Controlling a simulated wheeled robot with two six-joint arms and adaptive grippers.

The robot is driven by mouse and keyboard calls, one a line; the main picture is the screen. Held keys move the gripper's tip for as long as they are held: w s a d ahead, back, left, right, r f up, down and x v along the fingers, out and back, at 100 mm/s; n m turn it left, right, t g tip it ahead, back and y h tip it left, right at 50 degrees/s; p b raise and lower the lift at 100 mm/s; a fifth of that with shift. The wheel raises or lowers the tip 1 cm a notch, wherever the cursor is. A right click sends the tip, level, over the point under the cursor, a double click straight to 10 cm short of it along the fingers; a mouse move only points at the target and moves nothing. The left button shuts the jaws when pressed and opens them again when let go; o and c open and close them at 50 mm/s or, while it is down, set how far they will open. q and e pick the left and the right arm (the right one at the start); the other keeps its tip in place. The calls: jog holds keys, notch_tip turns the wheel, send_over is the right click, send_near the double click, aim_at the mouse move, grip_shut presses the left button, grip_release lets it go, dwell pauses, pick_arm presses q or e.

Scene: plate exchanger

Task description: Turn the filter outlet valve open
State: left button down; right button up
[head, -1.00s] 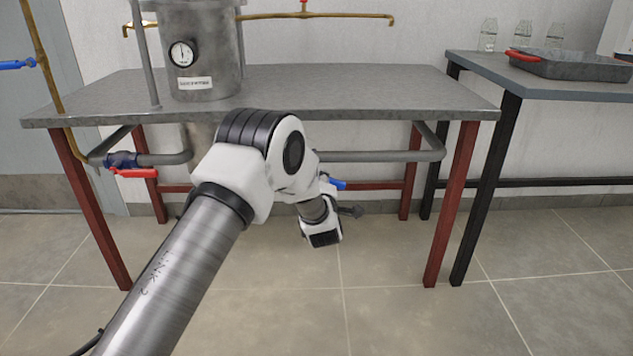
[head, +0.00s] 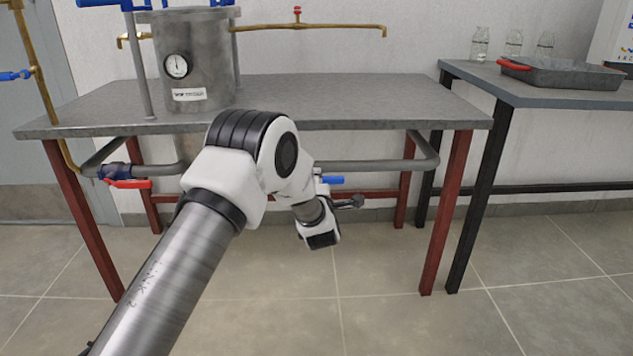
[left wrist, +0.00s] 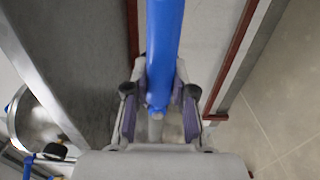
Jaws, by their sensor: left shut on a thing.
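My left gripper (left wrist: 158,105) is shut on a blue valve handle (left wrist: 164,45), which runs up between its two fingers in the left wrist view. In the head view the blue handle (head: 331,180) shows beyond my left wrist, below the table top and close to the pipe. It lies about level there. The gripper is mostly hidden behind my arm in that view. The valve body behind the handle is hidden. No label shows which valve this is. My right gripper is not in view.
A grey table (head: 350,98) with red legs bears a metal vessel (head: 198,65) with a gauge. A grey pipe (head: 385,165) runs under it. A red-handled valve (head: 127,183) sits at left. A second table (head: 560,98) holds a tray and bottles. The floor in front is clear.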

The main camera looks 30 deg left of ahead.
pick_arm(q)
jog(key=c, duration=0.9)
grip_release()
jog(key=shift+c, duration=0.2)
jog(key=v, duration=1.2)
